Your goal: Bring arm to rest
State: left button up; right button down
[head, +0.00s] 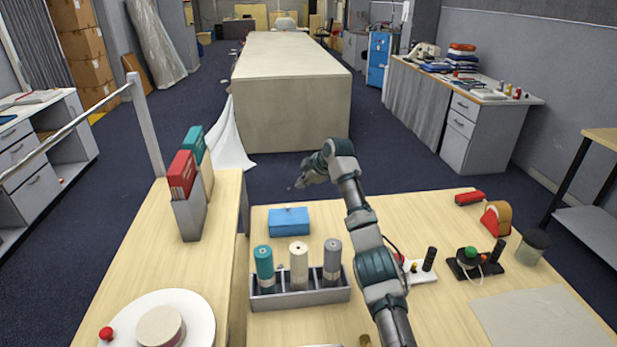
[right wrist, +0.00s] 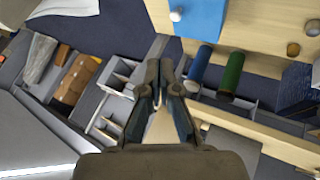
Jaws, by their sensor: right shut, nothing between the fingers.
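My right arm reaches up over the wooden table (head: 432,215) in the head view. Its right gripper (head: 296,185) is small there, held in the air past the table's far edge, above the dark floor as seen. In the right wrist view the right gripper (right wrist: 167,72) has its fingers together with nothing between them. It touches no object that I can see. My left gripper and arm do not show.
Near the arm stand a blue box (head: 289,221), a grey rack (head: 300,290) with three spools, and a black device (head: 474,265) with a green top. A left counter (head: 140,270) holds red and teal binders (head: 183,175). A long cloth-covered table (head: 290,115) stands beyond.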

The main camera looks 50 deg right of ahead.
jog(key=v, duration=0.2)
jog(key=a+v, duration=0.1)
jog(key=v, duration=0.2)
jog(key=shift+w+r, duration=0.1)
jog(key=shift+r, duration=0.2)
jog(key=shift+d, duration=0.1)
